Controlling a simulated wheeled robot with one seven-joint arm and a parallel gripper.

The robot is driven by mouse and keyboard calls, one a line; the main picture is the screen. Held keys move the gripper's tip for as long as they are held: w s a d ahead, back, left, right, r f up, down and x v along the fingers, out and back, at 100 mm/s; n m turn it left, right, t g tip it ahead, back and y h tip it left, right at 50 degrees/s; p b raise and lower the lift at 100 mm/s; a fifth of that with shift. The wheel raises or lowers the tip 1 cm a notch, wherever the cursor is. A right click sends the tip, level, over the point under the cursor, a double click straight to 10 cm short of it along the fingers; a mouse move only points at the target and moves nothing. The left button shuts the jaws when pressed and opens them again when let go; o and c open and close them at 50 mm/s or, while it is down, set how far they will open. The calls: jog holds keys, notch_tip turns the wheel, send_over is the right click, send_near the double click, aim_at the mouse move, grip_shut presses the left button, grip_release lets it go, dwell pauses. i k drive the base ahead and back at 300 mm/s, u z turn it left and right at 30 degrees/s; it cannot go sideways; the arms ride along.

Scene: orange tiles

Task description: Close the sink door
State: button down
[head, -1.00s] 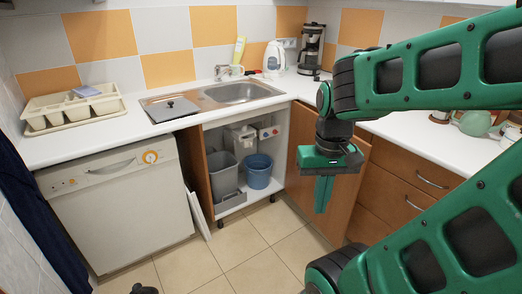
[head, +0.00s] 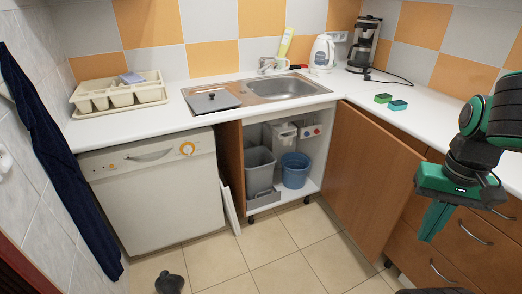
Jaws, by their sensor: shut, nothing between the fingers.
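The sink door (head: 367,175) is a brown wooden panel standing wide open, swung out to the right of the sink cabinet. The open cabinet (head: 324,150) is under the steel sink (head: 285,87). My gripper (head: 432,226) is at the right in the head view, pointing down with its green fingers together and empty. It appears to the right of the door's free edge, in front of the drawers. I cannot tell its exact distance from the door.
A grey bin (head: 260,169) and a blue bucket (head: 295,169) stand inside the cabinet. A white dishwasher (head: 155,190) is at the left. Drawers (head: 465,238) line the right side. Tiled floor (head: 285,262) in front of the cabinet is clear; a dark object (head: 169,283) lies at bottom left.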

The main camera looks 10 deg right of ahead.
aim_at(368, 183)
jog(key=z, duration=0.1)
jog(key=i, duration=1)
jog(key=u, duration=0.45)
jog(key=k, duration=0.8)
jog(key=z, duration=0.65)
jog(key=i, duration=1)
jog(key=u, duration=0.05)
